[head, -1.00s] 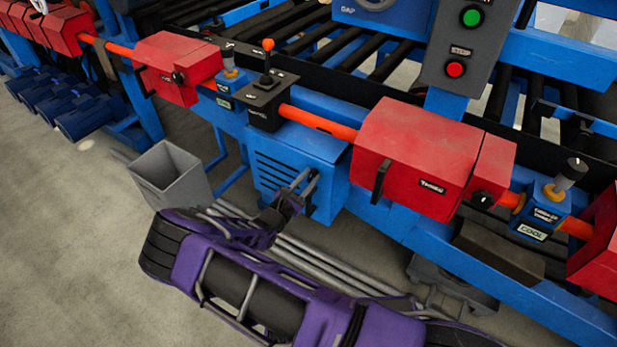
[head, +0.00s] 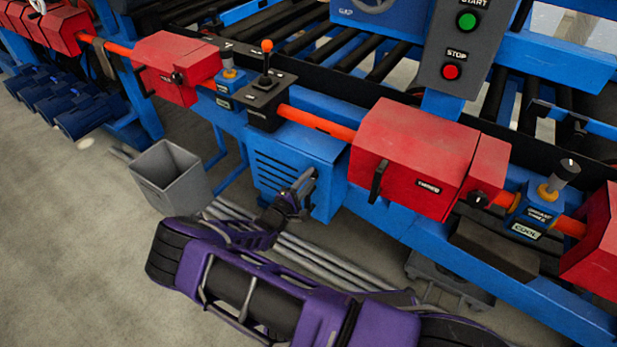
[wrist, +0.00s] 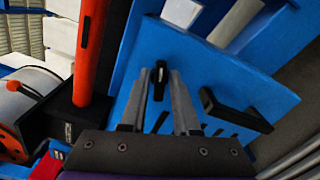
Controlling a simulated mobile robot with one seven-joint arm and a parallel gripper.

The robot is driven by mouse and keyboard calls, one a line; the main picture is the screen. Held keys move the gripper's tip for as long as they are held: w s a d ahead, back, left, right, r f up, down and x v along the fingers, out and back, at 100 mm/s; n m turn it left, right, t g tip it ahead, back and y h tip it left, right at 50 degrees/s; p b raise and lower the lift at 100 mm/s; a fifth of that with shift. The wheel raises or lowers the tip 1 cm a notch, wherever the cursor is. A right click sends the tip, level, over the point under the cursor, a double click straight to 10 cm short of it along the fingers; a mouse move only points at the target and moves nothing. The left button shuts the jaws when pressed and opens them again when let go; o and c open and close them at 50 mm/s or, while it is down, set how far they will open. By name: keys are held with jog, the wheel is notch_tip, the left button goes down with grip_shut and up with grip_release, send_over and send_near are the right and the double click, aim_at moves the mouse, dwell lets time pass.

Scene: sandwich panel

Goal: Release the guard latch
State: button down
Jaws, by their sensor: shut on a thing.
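The blue guard (head: 285,172), a slotted cover, hangs below the orange bar in the head view. Its blue face (wrist: 215,75) also fills the middle of the wrist view, with dark slots and a black bar handle (wrist: 236,110) on the right. A small black latch (wrist: 159,78) stands on this face. My gripper (head: 307,180) is at the guard's right side in the head view, where it hides the latch. In the wrist view my gripper (wrist: 161,76) has its two grey fingers on either side of the latch, shut on it.
An orange bar (head: 318,123) runs above the guard between red housings (head: 415,158). A black lever box with an orange knob (head: 267,46) stands above left. A grey bin (head: 172,178) is on the floor at left. Open floor lies at the lower left.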

jog(key=shift+f+m+p, duration=0.1)
jog(key=shift+m+p, duration=0.2)
jog(key=shift+m, duration=1.4)
jog(key=c, duration=0.8)
grip_release()
jog(key=shift+c, duration=0.2)
jog(key=v, duration=1.7)
jog(key=shift+s+p, duration=0.2)
jog(key=shift+p, duration=0.15)
jog(key=shift+a, duration=0.15)
